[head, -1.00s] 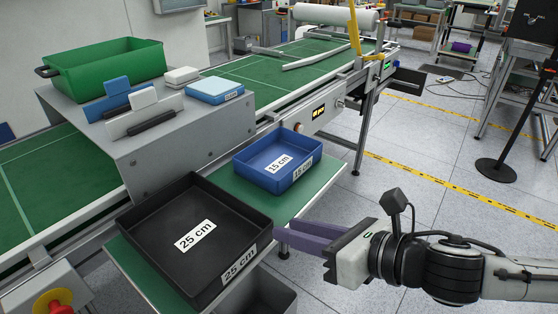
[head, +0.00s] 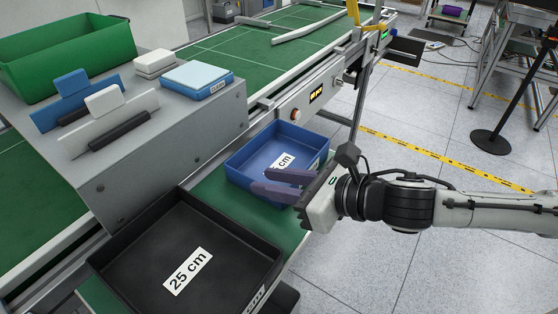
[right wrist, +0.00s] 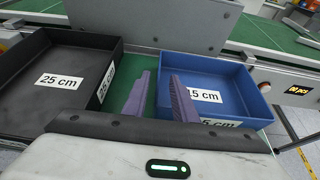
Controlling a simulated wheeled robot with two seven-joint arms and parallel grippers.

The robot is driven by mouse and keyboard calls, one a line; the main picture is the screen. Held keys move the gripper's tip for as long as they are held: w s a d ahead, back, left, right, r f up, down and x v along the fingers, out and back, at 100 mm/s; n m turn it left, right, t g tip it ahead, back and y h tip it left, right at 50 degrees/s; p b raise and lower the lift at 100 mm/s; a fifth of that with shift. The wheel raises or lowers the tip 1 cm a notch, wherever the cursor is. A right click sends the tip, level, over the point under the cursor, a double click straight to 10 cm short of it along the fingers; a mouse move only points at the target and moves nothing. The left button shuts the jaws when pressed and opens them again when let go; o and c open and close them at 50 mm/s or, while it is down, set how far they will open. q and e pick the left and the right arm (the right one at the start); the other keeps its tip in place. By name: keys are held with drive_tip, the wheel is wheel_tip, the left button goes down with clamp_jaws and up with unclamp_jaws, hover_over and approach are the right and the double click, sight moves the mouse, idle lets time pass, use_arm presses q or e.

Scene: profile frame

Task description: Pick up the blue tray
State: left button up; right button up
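The blue tray (head: 247,152), with a 15 cm label, sits on the green shelf beside the conveyor. It also shows in the right wrist view (right wrist: 205,72). My right gripper (head: 262,181) reaches in from the right with its purple fingers apart and empty, covering part of the tray's near side. In the right wrist view the right finger overlaps the blue tray's left side, and the left finger is over the green gap beside it. Whether a finger touches the tray I cannot tell. My left gripper is not in view.
A larger black tray (head: 150,250) with a 25 cm label lies close to the blue tray on the same shelf. A grey housing (head: 170,140) stands behind them, carrying a green bin (head: 60,65) and small blocks. Open floor lies to the right.

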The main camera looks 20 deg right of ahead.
drive_tip(key=shift+x, duration=2.75)
drive_tip(key=shift+s+f, duration=0.1)
drive_tip(key=shift+f, duration=0.05)
clamp_jaws()
